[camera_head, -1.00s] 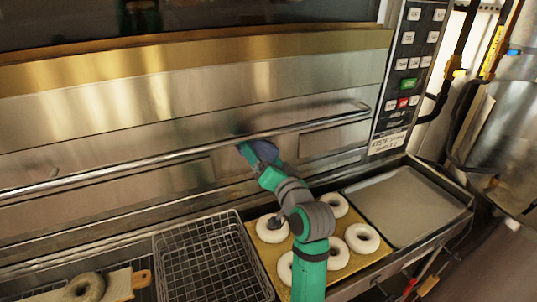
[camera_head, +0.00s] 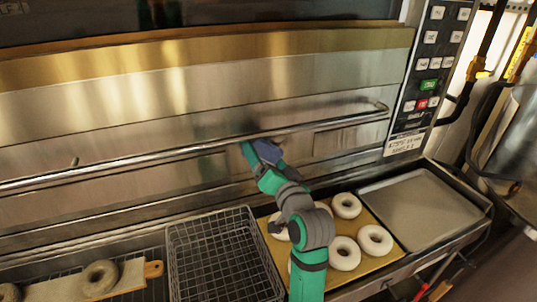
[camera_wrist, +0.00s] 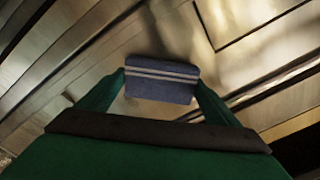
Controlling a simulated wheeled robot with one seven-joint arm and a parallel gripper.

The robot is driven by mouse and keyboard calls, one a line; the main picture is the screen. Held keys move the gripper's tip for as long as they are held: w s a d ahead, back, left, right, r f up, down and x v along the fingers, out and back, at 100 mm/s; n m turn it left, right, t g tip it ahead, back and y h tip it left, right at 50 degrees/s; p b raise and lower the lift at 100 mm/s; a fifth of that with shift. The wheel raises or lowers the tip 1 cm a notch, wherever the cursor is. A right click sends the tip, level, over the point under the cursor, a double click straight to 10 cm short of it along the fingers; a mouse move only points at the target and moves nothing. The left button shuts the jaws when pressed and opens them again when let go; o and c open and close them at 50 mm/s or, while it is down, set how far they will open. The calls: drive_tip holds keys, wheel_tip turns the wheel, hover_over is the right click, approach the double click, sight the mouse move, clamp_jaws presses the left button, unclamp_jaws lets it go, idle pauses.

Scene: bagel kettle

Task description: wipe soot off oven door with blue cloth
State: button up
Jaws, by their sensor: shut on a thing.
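The blue cloth (camera_head: 268,151) is a folded pad with pale stripes, plain in the wrist view (camera_wrist: 162,80). My gripper (camera_head: 258,158) is shut on it; in the wrist view its green fingers (camera_wrist: 162,88) flank the cloth on both sides. The cloth is at the steel oven door (camera_head: 110,100), just below the long bar handle (camera_head: 200,148). Whether it presses on the steel I cannot tell. A faint dark smudge shows on the door around the cloth; I cannot tell whether it is soot or shadow.
Below the door are a wire basket (camera_head: 222,222), a tan board with several pale bagels (camera_head: 375,240), and an empty metal tray (camera_head: 455,188). A bagel (camera_head: 100,277) lies on a board at lower left. The control panel (camera_head: 432,70) stands right of the door.

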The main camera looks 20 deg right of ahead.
drive_tip(key=shift+s+d, duration=0.15)
drive_tip(key=shift+s, duration=1.1)
drive_tip(key=shift+s+d, duration=0.1)
drive_tip(key=shift+s, duration=1.15)
drive_tip(key=shift+s, duration=0.1)
drive_tip(key=s, duration=0.2)
drive_tip(key=shift+s, duration=0.4)
drive_tip(key=shift+w+a+f, duration=0.1)
drive_tip(key=shift+w+a, duration=0.05)
drive_tip(key=shift+w, duration=3.3)
drive_tip(key=shift+w+a, duration=0.1)
drive_tip(key=shift+w, duration=0.9)
